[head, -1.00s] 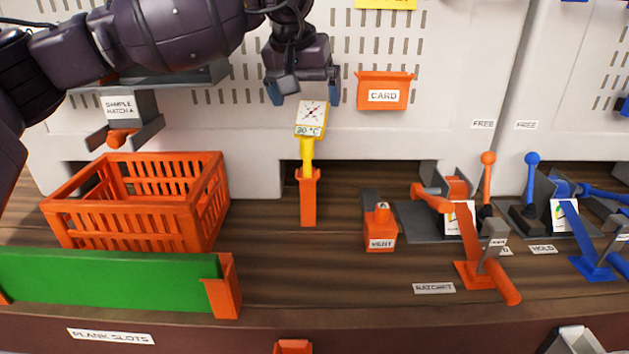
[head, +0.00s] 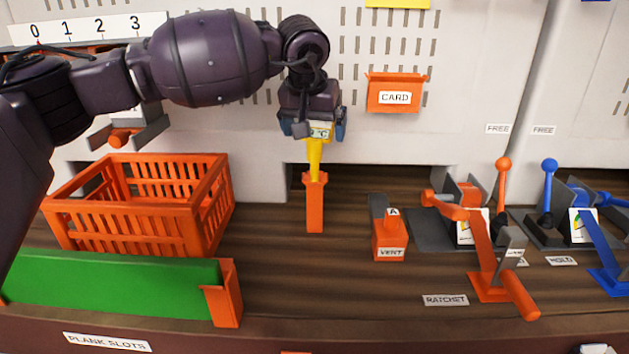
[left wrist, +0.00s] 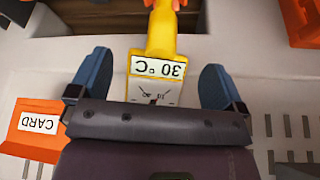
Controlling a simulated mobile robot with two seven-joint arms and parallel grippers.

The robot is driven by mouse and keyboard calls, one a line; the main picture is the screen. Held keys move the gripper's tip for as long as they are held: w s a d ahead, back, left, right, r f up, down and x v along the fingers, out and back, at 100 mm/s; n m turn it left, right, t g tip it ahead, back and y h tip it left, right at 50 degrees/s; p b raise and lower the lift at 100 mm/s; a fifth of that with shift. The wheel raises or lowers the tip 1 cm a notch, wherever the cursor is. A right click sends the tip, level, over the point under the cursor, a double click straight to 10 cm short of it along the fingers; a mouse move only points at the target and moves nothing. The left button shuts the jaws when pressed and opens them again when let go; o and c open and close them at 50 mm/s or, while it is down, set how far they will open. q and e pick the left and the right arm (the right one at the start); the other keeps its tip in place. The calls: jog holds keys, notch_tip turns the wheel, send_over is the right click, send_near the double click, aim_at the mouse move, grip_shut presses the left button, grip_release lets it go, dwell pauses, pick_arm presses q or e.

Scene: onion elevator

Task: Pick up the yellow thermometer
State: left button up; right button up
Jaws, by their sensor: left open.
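The yellow thermometer (head: 315,158) stands upright in an orange holder (head: 315,205) on the wooden bench. Its square head has a dial and a "30 °C" label. My left gripper (head: 312,130) is over the thermometer's head and hides most of the dial in the head view. In the left wrist view the thermometer (left wrist: 157,70) lies between the two blue fingers of the left gripper (left wrist: 155,88), with a gap on both sides. The left gripper is open. My right gripper does not show clearly in any view.
An orange crate (head: 130,215) and a green plank (head: 110,285) are at the left. An orange card holder (head: 396,93) is on the wall close right of my gripper. The orange vent block (head: 388,245) and ratchet lever (head: 490,262) stand at the right.

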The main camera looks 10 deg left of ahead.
aim_at(316, 135)
pick_arm(q)
jog(key=x, duration=0.4)
jog(key=shift+s, duration=0.1)
jog(key=shift+r, duration=0.1)
jog(key=c, duration=1.3)
